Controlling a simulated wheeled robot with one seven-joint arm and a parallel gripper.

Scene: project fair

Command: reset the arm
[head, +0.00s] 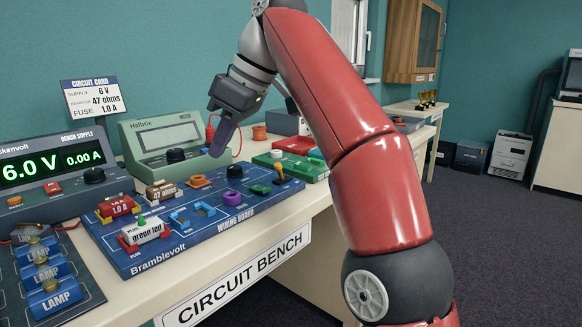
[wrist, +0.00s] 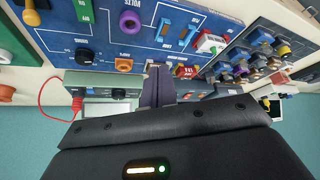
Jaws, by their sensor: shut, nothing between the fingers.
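My red arm reaches up and over the bench from the right in the head view. My gripper (head: 219,142) hangs fingers down above the far part of the blue wiring board (head: 160,258). Its fingers are shut with nothing between them, and they also show in the wrist view (wrist: 159,72). The fingertips appear apart from the board. On the board are a red 1.0 A fuse (head: 119,207), a 47 ohms resistor block (head: 160,191) and a white green led block (head: 143,231).
The bench supply (head: 50,170) reads 6.0 V and 0.00 A. A Halbrix meter (head: 165,140) stands behind the board. Several blue lamp blocks (head: 48,275) are at the left. The floor (head: 490,240) right of the bench is clear.

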